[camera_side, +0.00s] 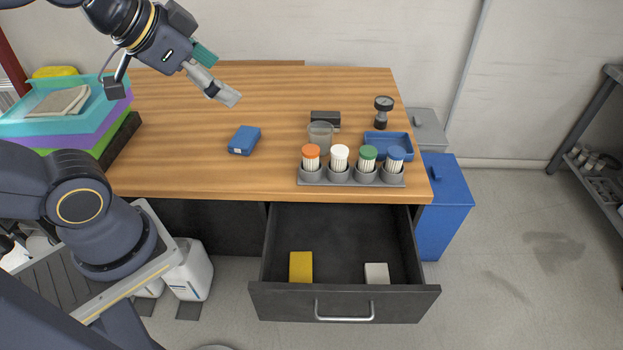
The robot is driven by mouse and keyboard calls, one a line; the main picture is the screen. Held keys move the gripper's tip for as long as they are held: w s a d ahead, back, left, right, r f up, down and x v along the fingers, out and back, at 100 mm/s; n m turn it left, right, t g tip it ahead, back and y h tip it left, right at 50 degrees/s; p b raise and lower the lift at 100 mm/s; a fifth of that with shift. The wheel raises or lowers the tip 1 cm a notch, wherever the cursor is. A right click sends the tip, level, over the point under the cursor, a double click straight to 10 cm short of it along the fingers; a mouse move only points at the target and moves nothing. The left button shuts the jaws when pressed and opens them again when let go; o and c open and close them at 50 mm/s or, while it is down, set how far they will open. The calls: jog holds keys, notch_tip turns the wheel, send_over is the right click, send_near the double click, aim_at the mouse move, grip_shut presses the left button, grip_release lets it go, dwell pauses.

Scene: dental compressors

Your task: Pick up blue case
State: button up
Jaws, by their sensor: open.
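The blue case (244,140) is a small blue box with a pale label on its front. It lies flat on the wooden table (200,180), left of the middle. My gripper (228,97) hangs above the table, up and to the left of the case in the picture. It is open and apart from the case, with nothing seen between its fingers. The case is in full view.
A grey rack (350,178) holds several bottles with orange, white, green and blue caps. A clear cup (320,135), a dark block (325,119) and a blue tray (389,146) stand nearby. An open drawer (344,301) juts out in front. Coloured trays (70,122) are stacked at left.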

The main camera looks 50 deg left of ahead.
jog(key=w+a+r+m+t, duration=0.2)
jog(key=w+r+m+t, duration=0.1)
jog(key=w, duration=0.4)
jog(key=w+a+f+m+t+y, duration=0.2)
jog(key=w+a+m, duration=0.1)
jog(key=w, duration=0.3)
jog(key=m+y, duration=0.6)
jog(key=m, duration=1.1)
send_over(245, 135)
jog(key=d, duration=0.5)
notch_tip(245, 135, down, 24)
jog(key=f, duration=0.1)
jog(key=s+f+m, duration=0.1)
jog(key=s+a+f+m+g, duration=0.1)
jog(key=s+f, duration=0.1)
jog(key=s+a+f, duration=0.1)
jog(key=s+f, duration=0.1)
jog(key=shift+a+f+m+g, duration=0.1)
jog(key=shift+f+m+g, duration=0.15)
jog(key=shift+m+g, duration=0.15)
jog(key=shift+w+f, duration=0.25)
jog(key=x, duration=0.7)
jog(key=c, duration=1.3)
